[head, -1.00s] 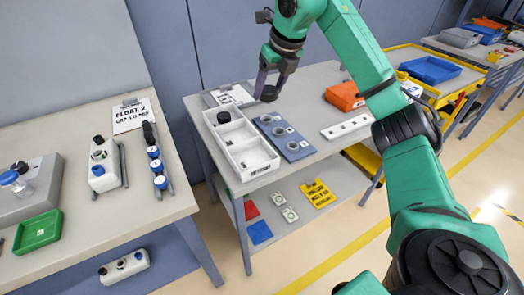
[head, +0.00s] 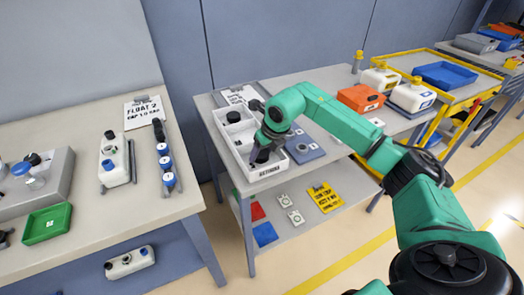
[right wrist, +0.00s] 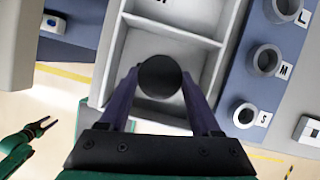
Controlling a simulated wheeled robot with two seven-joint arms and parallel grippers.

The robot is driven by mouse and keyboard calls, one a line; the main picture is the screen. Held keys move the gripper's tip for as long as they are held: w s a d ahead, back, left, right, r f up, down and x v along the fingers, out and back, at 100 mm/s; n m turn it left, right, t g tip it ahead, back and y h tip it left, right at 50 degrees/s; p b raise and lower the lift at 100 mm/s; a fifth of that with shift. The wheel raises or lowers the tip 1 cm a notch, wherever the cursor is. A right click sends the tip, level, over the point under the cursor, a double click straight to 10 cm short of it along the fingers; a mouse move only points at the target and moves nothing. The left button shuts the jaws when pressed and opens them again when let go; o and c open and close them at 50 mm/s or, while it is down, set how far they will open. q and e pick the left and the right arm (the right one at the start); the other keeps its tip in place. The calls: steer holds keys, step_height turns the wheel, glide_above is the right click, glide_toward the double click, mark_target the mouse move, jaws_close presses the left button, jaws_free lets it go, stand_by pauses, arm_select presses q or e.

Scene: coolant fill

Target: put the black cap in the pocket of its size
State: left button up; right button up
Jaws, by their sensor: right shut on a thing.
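My right gripper (right wrist: 160,88) is shut on a round black cap (right wrist: 160,75). In the head view the cap (head: 262,156) is at or just above the near compartment of the white tray (head: 248,158); I cannot tell whether it touches the floor. A blue plate (head: 318,151) with round rings marked S (right wrist: 245,115), M (right wrist: 266,60) and L (right wrist: 284,8) lies right of the tray. Another black cap (head: 234,117) sits in the tray's far compartment. My left gripper (right wrist: 43,126) seems open, low at the left of the wrist view, away from the tray.
The tray's front wall carries a label (head: 270,172). An orange bin (head: 360,98) stands farther right on the table. The left bench (head: 90,215) holds a sign (head: 143,111), a white bottle (head: 114,160) and a green tray (head: 46,223).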

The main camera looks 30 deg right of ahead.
steer(key=shift+f, duration=0.2)
steer(key=shift+f, duration=0.15)
steer(key=o, duration=1.5)
steer(key=shift+c, duration=0.2)
steer(key=shift+r, duration=0.25)
steer(key=b+v, duration=0.1)
steer(key=v, duration=1.1)
